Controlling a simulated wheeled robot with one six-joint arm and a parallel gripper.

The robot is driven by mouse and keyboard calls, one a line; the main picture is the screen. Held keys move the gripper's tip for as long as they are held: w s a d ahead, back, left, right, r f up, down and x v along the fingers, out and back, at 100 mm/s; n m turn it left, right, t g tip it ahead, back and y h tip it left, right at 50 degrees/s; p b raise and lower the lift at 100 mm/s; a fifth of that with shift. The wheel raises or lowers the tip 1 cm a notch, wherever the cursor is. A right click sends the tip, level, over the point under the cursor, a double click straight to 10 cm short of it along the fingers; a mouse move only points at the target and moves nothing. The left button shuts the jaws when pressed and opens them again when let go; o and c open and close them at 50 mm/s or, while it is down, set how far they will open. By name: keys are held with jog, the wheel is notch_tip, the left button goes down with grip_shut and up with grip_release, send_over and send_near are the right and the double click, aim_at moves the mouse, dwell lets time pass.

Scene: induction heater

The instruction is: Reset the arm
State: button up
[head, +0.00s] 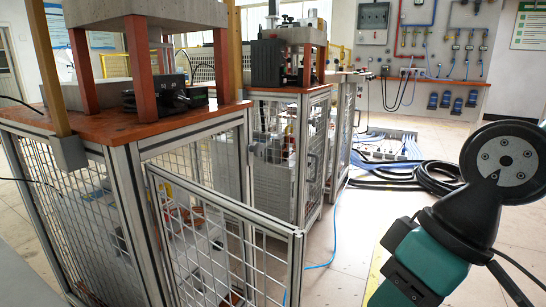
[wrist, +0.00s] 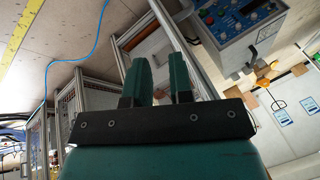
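My gripper (wrist: 160,62) shows in the wrist view with two green fingers standing apart on a black mount. The gap between them is empty, and the fingers touch nothing that I can see. In the head view a green and black part of my arm (head: 425,255) stands at the lower right, with a round dark joint cap (head: 505,162) above it. The fingers cannot be made out in the head view.
A mesh-walled frame bench with an orange top (head: 125,125) fills the left, its mesh door (head: 225,245) swung open. A control box (wrist: 240,22) and white cabinet (wrist: 285,110) show in the wrist view. Black hoses (head: 415,177) lie on the floor.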

notch_tip(320, 180, up, 38)
jog(key=s+d+p, duration=0.1)
jog(key=s+p, duration=0.1)
jog(key=p, duration=3.6)
jog(key=shift+s+d+r+m+h, duration=0.25)
jog(key=shift+s+d+m+h, duration=0.05)
jog(key=shift+s+d+m, duration=0.1)
